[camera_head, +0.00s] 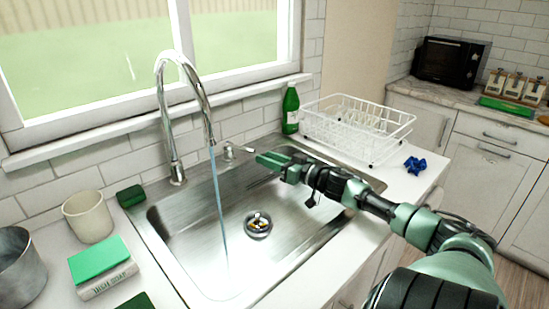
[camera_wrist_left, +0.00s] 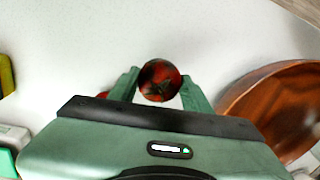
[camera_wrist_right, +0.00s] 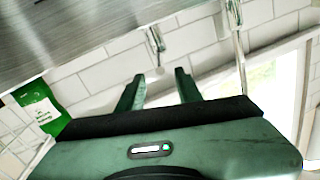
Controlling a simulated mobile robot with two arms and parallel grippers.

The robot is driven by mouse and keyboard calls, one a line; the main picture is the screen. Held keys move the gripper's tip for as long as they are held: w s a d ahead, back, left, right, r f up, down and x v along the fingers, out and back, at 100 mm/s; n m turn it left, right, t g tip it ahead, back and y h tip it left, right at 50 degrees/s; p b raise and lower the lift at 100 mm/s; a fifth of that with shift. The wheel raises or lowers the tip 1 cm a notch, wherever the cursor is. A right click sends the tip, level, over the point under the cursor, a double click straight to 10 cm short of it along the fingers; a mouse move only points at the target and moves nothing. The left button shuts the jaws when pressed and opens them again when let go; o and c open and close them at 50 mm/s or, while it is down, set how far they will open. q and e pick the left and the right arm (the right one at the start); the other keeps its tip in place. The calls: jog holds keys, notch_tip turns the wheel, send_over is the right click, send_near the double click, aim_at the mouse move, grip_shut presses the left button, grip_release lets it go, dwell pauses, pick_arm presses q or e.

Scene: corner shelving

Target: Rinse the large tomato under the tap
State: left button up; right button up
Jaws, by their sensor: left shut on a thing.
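A dark red tomato (camera_wrist_left: 160,80) is between the fingers of my left gripper (camera_wrist_left: 160,88) in the left wrist view, over a white surface. A second red thing (camera_wrist_left: 101,95) shows partly behind the left finger; I cannot tell whether it is a tomato. The tall chrome tap (camera_head: 166,110) stands behind the steel sink (camera_head: 190,222), and a stream of water (camera_head: 218,200) runs from it. My right gripper (camera_head: 268,160) is open and empty, close to the tap's small lever (camera_head: 230,151). The lever also shows ahead of the fingers in the right wrist view (camera_wrist_right: 157,42).
A wooden bowl (camera_wrist_left: 275,105) is right of my left gripper. A dish rack (camera_head: 355,130) and green bottle (camera_head: 291,108) stand right of the sink. The drain (camera_head: 257,224) holds small bits.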

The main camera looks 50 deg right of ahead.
jog(key=shift+s+d, duration=0.1)
jog(key=shift+s, duration=0.9)
jog(key=shift+r, duration=0.1)
